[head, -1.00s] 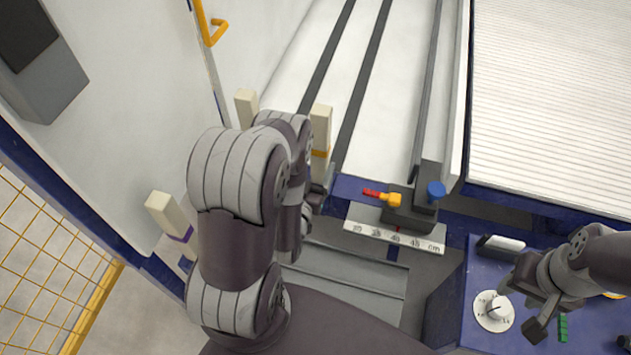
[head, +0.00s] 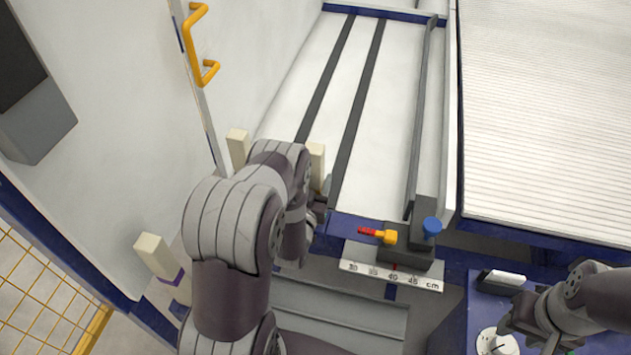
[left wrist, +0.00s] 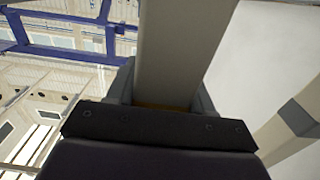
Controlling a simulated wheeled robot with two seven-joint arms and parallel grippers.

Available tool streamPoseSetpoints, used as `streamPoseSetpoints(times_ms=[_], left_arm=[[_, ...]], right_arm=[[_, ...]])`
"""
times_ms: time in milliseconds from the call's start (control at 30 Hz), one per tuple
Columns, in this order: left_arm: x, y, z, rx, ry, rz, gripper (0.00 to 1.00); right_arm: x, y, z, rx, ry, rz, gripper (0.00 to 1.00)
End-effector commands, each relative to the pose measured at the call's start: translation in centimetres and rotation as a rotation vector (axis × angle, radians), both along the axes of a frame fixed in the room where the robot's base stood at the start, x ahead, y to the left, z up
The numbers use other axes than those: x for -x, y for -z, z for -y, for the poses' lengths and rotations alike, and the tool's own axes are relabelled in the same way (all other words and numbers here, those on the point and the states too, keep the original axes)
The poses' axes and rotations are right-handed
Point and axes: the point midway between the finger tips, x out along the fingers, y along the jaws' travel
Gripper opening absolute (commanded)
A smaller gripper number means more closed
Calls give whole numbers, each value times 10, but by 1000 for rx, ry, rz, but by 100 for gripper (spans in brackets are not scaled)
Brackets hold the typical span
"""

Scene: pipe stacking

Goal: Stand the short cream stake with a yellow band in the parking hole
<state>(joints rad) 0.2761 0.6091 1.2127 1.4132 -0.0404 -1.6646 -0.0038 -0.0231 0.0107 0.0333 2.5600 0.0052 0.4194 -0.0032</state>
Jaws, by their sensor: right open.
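The cream stake with a yellow band (head: 316,165) stands upright behind my left arm in the head view; its lower part is hidden there. In the left wrist view the stake (left wrist: 183,50) rises between the grey fingers of my left gripper (left wrist: 165,100), with a strip of yellow low between them. I cannot tell whether the fingers press on it. In the head view the left gripper is mostly hidden by my arm. My right gripper (head: 535,335) is open and empty at the lower right. I cannot make out the parking hole.
Another cream stake (head: 238,148) stands to the left, and a purple-banded one (head: 157,256) is nearer. A stop block with a blue knob (head: 432,226) and a yellow-red handle (head: 387,237) sits behind a scale (head: 390,277). A white panel wall is at the left.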

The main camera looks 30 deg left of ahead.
Motion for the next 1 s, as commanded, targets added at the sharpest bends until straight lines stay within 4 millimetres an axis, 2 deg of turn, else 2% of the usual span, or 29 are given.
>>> streamPoseSetpoints(times_ms=[167, 833, 1000], left_arm=[[0, -10, 0, 0, 0, 0, 8], [0, -85, 0, 0, 0, 0, 8], [0, -89, 0, 0, 0, 0, 8]], right_arm=[[0, -10, 0, 0, 0, 0, 43], [0, -77, 0, 0, 0, 0, 43], [0, -80, 0, 0, 0, 0, 43]])
